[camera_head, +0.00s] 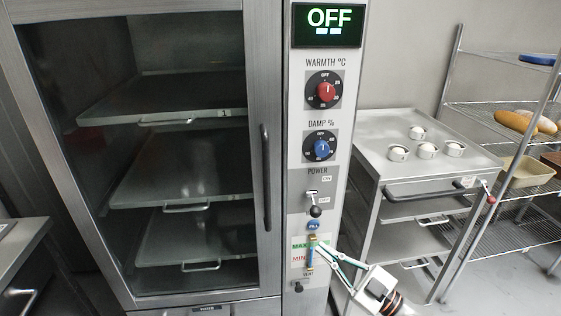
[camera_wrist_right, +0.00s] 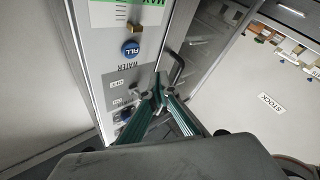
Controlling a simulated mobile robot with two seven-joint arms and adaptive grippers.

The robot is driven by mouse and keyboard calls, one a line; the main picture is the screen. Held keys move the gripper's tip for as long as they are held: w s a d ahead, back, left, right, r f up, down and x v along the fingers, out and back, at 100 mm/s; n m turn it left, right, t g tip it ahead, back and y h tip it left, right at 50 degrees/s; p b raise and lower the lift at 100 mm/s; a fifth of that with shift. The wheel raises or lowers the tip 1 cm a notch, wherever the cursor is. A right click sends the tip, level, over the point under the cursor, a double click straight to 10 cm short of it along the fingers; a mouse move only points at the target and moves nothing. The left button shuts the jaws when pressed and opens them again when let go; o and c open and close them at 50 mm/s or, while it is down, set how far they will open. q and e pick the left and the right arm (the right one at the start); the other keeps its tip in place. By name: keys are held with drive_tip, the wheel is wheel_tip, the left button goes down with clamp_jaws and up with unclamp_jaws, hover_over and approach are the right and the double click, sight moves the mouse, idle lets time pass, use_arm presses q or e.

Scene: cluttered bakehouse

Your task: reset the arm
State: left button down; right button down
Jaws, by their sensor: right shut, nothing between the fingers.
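My right gripper (camera_head: 317,241) is in front of the lower control panel (camera_head: 297,150) of the proofer cabinet, beside the water gauge (camera_head: 310,253) and just below the blue FILL button (camera_head: 313,225). In the wrist view its green-edged fingers (camera_wrist_right: 160,94) converge, shut with nothing between them. They appear close to the panel; I cannot tell if they touch it. The FILL button (camera_wrist_right: 130,50) also shows there, to the left of and above the fingertips. The power lever (camera_head: 313,199) is above the gripper, and the display (camera_head: 327,25) reads OFF. My left gripper is not in view.
The closed glass door (camera_head: 145,150) has a dark vertical handle (camera_head: 266,178) left of the panel. A metal rack trolley (camera_head: 375,135) with several small white round items stands right of it. A wire shelf (camera_head: 490,110) with loaves is at the far right.

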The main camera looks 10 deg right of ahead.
drive_tip(key=s+d+f+m+g+h, duration=0.1)
drive_tip(key=s+f+m+h, duration=0.4)
drive_tip(key=s+f, duration=0.5)
drive_tip(key=s+d+f+m+g+h, duration=0.2)
drive_tip(key=s+f+m+h, duration=0.3)
drive_tip(key=f, duration=0.9)
drive_tip(key=s+g+h, duration=0.1)
drive_tip(key=s+h, duration=0.1)
drive_tip(key=s, duration=0.2)
drive_tip(key=shift+s+f+h, duration=0.15)
drive_tip(key=shift+s+h, duration=0.15)
drive_tip(key=shift+s, duration=0.05)
